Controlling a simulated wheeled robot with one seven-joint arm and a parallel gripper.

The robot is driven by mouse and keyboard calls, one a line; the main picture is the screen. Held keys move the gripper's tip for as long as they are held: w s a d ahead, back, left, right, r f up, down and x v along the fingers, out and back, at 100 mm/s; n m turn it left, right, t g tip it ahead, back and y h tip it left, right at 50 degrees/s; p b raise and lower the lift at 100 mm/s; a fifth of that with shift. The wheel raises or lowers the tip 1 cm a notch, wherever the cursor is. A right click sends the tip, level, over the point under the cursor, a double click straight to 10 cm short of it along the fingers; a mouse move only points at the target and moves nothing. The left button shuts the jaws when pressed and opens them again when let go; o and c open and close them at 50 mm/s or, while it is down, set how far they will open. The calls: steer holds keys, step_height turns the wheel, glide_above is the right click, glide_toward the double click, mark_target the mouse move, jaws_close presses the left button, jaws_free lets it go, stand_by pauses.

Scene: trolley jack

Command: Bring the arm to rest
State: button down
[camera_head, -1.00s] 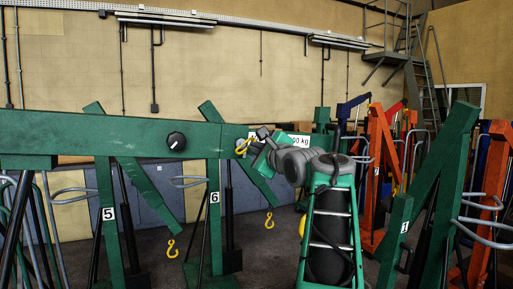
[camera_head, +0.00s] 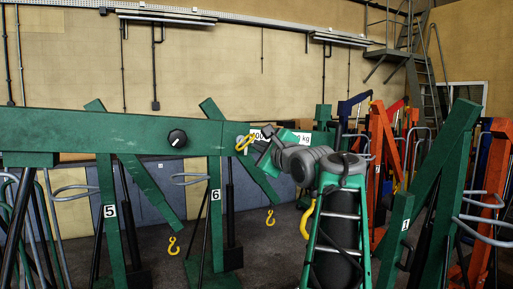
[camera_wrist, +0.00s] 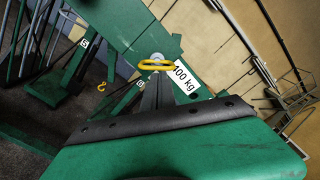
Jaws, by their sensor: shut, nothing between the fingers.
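My grey and green arm (camera_head: 340,215) rises at the right of centre in the head view and bends left at its top. My gripper (camera_head: 262,157) is shut and empty, beside the yellow shackle (camera_head: 245,142) on the end of the green jack beam (camera_head: 90,135). In the wrist view my gripper (camera_wrist: 157,84) points at the yellow shackle (camera_wrist: 155,65); whether they touch I cannot tell. A white kg label (camera_head: 297,137) on the beam is partly hidden by my arm.
Green jack frames numbered 5 (camera_head: 110,211) and 6 (camera_head: 215,195) stand at left with yellow hooks (camera_head: 173,245). A green frame (camera_head: 440,200) and an orange one (camera_head: 380,175) stand close at right. A yellow hook (camera_head: 307,222) hangs beside my arm.

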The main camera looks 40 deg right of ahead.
steer(key=b+v, duration=0.2)
steer(key=v, duration=0.6)
steer(key=s+d+f+n+g+h, duration=0.1)
steer(key=s+d+f+n+g, duration=0.25)
steer(key=f+n, duration=0.35)
steer(key=s+d+f+n+g+h, duration=0.1)
steer(key=s+d+f+n+g, duration=0.15)
steer(key=d+f+n, duration=0.5)
steer(key=s+a+f+n+g+y, duration=0.1)
steer(key=s+a+f+g, duration=0.15)
steer(key=f, duration=0.45)
steer(key=s+a+f+n+g+y, duration=0.1)
steer(key=s+a+f+g, duration=0.15)
steer(key=f, duration=0.45)
steer(key=s+a+f+g, duration=0.1)
steer(key=s+f, duration=0.2)
steer(key=f, duration=0.4)
steer(key=a+f+n+g+y, duration=0.2)
steer(key=a+f, duration=0.4)
steer(key=a, duration=0.3)
steer(key=a+f+n+g+y, duration=0.1)
steer(key=a+f+n, duration=0.1)
steer(key=a+f, duration=0.55)
steer(key=w+a+r+n+y, duration=0.1)
steer(key=a+n, duration=0.3)
steer(key=a, duration=0.7)
steer(key=w+a+r+n+t+y, duration=0.1)
steer(key=w+a+n, duration=0.2)
steer(key=a, duration=0.8)
steer(key=shift+n, duration=0.65)
